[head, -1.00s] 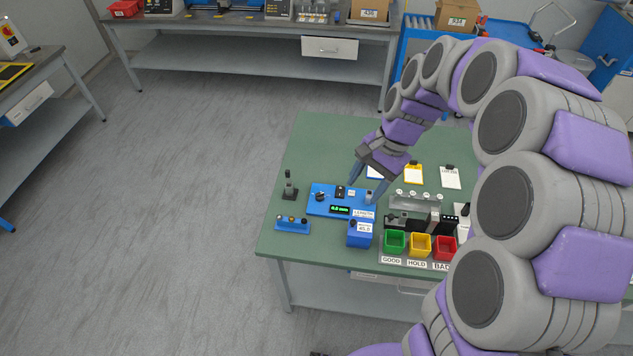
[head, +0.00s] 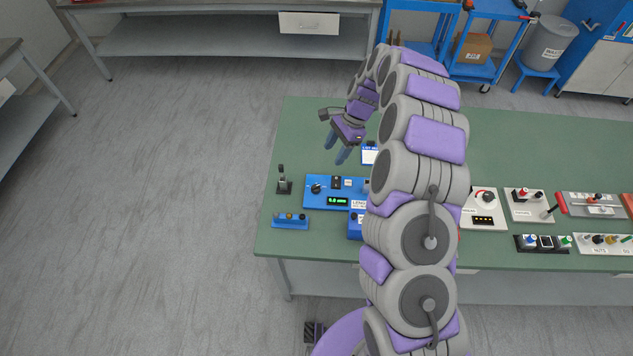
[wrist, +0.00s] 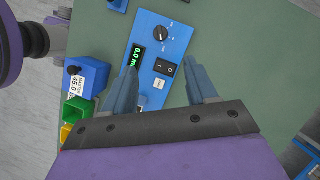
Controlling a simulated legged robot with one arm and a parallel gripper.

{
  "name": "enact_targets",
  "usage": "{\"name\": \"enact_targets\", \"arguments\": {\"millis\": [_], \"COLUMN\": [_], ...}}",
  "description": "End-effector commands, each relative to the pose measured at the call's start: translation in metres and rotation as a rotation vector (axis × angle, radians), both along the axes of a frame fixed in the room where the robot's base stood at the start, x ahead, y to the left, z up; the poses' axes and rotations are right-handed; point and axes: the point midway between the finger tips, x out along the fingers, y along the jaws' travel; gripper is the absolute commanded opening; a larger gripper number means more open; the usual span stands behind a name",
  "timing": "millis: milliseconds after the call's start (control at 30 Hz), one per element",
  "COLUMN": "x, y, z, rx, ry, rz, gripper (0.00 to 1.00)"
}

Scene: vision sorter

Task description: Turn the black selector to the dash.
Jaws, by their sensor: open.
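The black selector (head: 316,188) is a round knob at the left end of the blue length panel (head: 310,202) on the green table. In the wrist view the selector (wrist: 160,33) has a light pointer line and small white marks around it; the marks are too small to read. My gripper (head: 342,158) is open and empty, above the table behind the panel. In the wrist view its two fingers (wrist: 165,85) reach over the panel, apart from the selector, with a black rocker switch (wrist: 166,68) and a green display (wrist: 138,56) showing between them.
A black lever (head: 284,180) stands left of the panel, and a small blue block with knobs (head: 290,222) lies in front. The table's left part (head: 300,125) is clear.

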Motion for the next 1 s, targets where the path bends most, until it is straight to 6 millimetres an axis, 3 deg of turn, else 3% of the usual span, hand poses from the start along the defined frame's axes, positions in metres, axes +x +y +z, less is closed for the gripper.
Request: {"name": "enact_targets", "arguments": {"millis": [600, 800, 1000], "x": [-0.022, -0.027, -0.029], "y": [0.040, 0.050, 0.052], "z": [-0.112, -0.136, -0.143], "rx": [0.002, -0.001, 0.000], "ry": [0.002, 0.003, 0.003], "rz": [0.003, 0.002, 0.001], "gripper": [0.57, 0.57, 0.57]}}
